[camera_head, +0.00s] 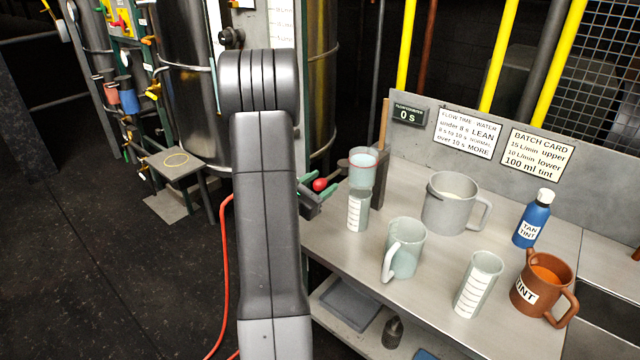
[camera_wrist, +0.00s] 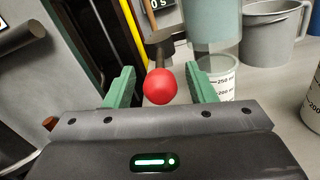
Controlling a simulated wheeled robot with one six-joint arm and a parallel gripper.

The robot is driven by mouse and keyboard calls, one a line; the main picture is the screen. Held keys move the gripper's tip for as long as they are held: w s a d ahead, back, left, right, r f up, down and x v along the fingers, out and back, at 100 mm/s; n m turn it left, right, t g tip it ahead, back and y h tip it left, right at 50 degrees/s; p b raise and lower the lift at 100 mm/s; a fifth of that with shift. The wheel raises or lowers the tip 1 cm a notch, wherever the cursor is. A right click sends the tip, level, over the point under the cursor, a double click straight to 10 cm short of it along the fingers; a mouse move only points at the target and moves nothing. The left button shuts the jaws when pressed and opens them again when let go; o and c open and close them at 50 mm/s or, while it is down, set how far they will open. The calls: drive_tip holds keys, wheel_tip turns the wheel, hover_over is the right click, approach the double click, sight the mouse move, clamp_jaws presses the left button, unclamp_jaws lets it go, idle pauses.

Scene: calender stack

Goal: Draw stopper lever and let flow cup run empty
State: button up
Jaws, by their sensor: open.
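The stopper lever's red ball knob (camera_head: 320,185) sticks out to the left of the flow cup. It also shows in the wrist view (camera_wrist: 160,86), between the two green fingers. The cup shows partly in the wrist view (camera_wrist: 213,22), with the cylinder (camera_wrist: 220,78) below. My gripper (camera_head: 312,190) is open around the knob, with visible gaps on both sides. The flow counter (camera_head: 408,114) reads 0 s.
The bench holds a grey pot (camera_head: 455,203), a clear jug (camera_head: 404,248), another cylinder (camera_head: 478,284), a blue tint bottle (camera_head: 533,219) and a brown tint mug (camera_head: 542,284). Metal tanks (camera_head: 187,80) stand at the left.

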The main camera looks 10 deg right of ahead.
clamp_jaws()
drive_tip(key=shift+a, duration=0.1)
drive_tip(key=w+a+m+g+h, duration=0.2)
drive_tip(key=w+m+g, duration=0.5)
drive_tip(key=g, duration=0.5)
drive_tip(key=shift+m+h, duration=0.6)
drive_tip(key=shift+h, duration=0.3)
drive_tip(key=shift+w+a, duration=0.1)
